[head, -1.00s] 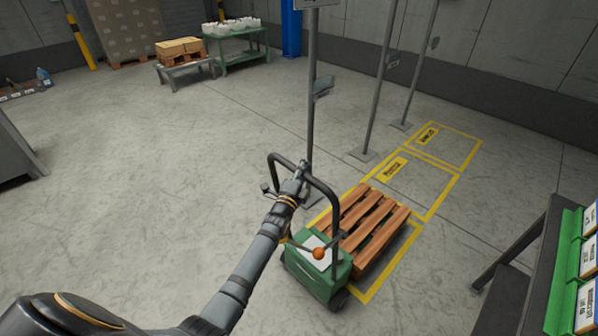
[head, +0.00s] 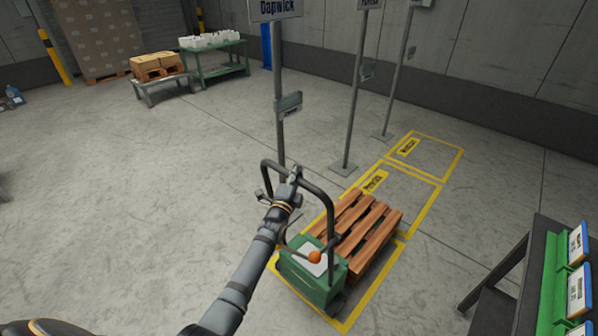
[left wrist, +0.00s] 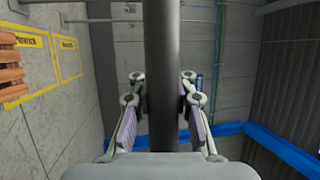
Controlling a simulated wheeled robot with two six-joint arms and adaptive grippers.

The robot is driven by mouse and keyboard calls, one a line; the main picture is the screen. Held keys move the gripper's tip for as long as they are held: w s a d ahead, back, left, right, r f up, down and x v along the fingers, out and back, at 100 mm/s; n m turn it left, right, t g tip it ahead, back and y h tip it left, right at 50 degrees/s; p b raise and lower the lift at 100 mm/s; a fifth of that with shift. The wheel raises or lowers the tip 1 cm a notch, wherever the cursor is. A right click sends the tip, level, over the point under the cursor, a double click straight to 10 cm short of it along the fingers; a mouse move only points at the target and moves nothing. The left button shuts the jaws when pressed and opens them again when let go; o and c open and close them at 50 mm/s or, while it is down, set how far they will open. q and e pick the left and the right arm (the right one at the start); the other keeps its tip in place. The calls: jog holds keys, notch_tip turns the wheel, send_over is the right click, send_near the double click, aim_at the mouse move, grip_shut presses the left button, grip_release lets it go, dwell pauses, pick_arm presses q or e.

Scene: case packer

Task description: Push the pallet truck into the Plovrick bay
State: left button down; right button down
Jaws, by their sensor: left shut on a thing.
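The green pallet truck (head: 312,283) carries a brown wooden pallet (head: 362,232). Its body stands in the nearest yellow-outlined bay, and the pallet's front reaches over the line into the middle bay (head: 412,194). The middle bay's floor label seems to read Plovrick. My left gripper (head: 294,178) is shut on the truck's dark looped handle (head: 330,205), at its upper left. The left wrist view shows the handle bar (left wrist: 162,75) between the fingers. My right gripper is not in view.
Sign posts (head: 278,110) stand along the bays' left side; the nearest sign reads Dapwick. A dark bench (head: 520,262) with green bins is at the right. A far bay (head: 430,155) lies behind the middle one.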

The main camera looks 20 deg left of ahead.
pick_arm(q)
jog(key=shift+s+f, duration=0.15)
jog(key=shift+f, duration=0.4)
jog(key=c, duration=1.4)
grip_release()
jog(key=shift+o, duration=1.4)
jog(key=shift+r, duration=0.25)
jog(key=s+f, duration=0.2)
jog(key=s, duration=0.9)
jog(key=shift+s, duration=0.35)
